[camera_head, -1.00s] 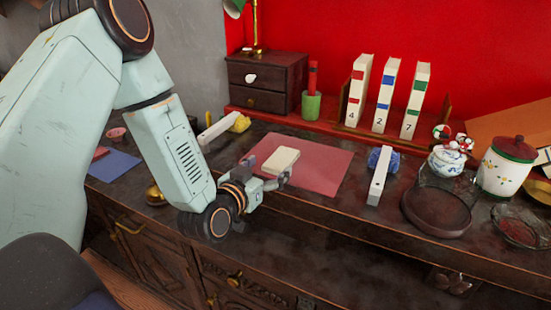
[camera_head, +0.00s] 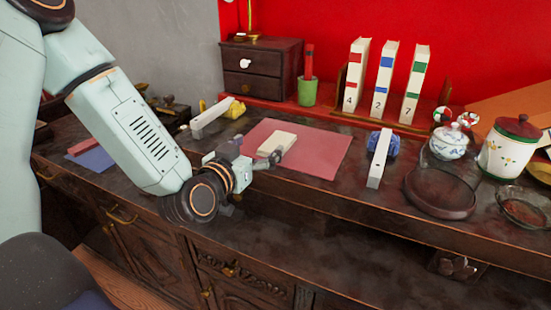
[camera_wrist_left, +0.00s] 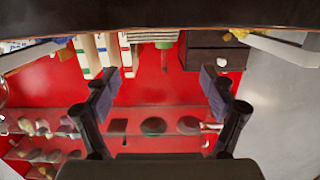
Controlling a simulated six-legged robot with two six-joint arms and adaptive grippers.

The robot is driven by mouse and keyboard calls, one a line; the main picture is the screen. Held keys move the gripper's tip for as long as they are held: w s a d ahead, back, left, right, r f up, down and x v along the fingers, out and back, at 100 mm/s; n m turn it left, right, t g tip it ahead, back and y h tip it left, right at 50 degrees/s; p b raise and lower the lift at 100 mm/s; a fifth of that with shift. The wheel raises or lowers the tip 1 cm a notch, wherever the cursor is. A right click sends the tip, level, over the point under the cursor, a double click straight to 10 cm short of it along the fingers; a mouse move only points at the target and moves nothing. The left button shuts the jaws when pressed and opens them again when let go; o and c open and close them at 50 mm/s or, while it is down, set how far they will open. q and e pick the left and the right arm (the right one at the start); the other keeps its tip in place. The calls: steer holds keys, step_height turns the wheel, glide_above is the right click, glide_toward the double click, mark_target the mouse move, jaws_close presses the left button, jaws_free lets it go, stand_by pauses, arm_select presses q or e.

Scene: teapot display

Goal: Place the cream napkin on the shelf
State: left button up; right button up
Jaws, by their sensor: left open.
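The cream napkin (camera_head: 277,144), a flat pale folded block, lies on the pink mat (camera_head: 318,157) on the dark desk in the head view. My left gripper (camera_head: 269,160) is at the napkin's near side, low over the front of the mat, with its jaws open. I cannot tell whether it touches the napkin. In the left wrist view, which is upside down, the two fingers (camera_wrist_left: 160,92) stand wide apart with nothing between them. A red wall shelf (camera_wrist_left: 185,107) with several small dark items shows beyond them there. My right gripper is not in view.
Three numbered binders (camera_head: 384,82) stand at the back beside a green cup (camera_head: 307,92) and a dark drawer box (camera_head: 262,68). A white bar (camera_head: 378,163), a round dark tray (camera_head: 440,195), a teapot (camera_head: 450,143) and a lidded jar (camera_head: 512,153) stand to the right.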

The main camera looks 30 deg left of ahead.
mark_target(276, 144)
arm_select(q)
steer(key=shift+f+g, duration=0.3)
steer(key=shift+f, duration=0.45)
steer(key=shift+w+f+b, duration=0.2)
steer(key=shift+w+b, duration=0.05)
steer(key=shift+w, duration=0.4)
steer(key=shift+w+f+b, duration=0.15)
steer(key=shift+w+b, duration=0.05)
steer(key=shift+w, duration=0.45)
steer(key=shift+w+d+f+b, duration=0.15)
steer(key=shift+w+b, duration=0.3)
steer(key=shift+w, duration=0.25)
steer(key=w, duration=0.1)
steer(key=w+b, duration=0.1)
steer(key=w, duration=0.1)
steer(key=shift+w+f, duration=0.25)
steer(key=shift+f, duration=0.1)
steer(key=shift+s+r, duration=0.1)
steer(key=shift+c, duration=0.2)
